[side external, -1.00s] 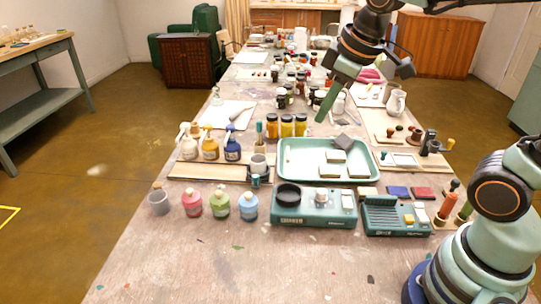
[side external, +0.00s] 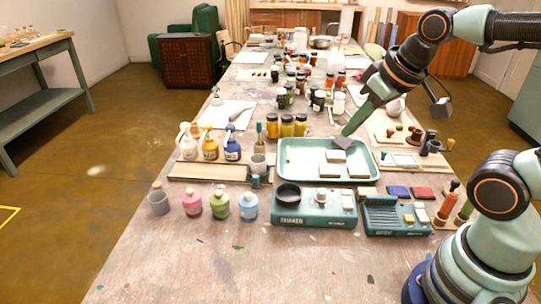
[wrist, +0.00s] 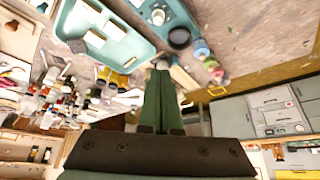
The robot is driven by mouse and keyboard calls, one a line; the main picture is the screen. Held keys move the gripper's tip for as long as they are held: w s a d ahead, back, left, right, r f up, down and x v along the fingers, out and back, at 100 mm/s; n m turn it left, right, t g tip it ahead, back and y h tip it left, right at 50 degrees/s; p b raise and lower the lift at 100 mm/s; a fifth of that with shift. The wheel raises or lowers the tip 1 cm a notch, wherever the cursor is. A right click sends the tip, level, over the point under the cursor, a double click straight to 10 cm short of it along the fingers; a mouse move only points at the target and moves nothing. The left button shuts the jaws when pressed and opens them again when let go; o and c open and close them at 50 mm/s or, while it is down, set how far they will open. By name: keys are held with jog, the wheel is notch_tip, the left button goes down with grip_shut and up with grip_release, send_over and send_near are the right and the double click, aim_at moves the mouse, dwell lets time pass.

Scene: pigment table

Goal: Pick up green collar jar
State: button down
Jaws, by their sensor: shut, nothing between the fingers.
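Three small round jars stand in a row on the near left of the table in the side view: pink (side external: 192,205), green (side external: 220,206) and blue (side external: 248,207). The green one is in the middle; I cannot make out a collar clearly. The three jars also show small in the wrist view, right of centre, with the green jar (wrist: 210,64) between the others. My gripper (side external: 346,132) is shut and empty, its long green fingers pointing down-left over the back right of the teal tray. Its fingers (wrist: 158,72) show shut in the wrist view. It is well away from the jars.
The teal tray (side external: 300,174) holds pale blocks and a dark block (side external: 342,142). A scale (side external: 310,209) with a black dish is right of the jars. A grey pot (side external: 158,201) stands left of them. Spray bottles (side external: 210,148) stand behind. Table in front is clear.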

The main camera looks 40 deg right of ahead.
dwell(0.3)
jog(key=shift+c, duration=0.5)
grip_release()
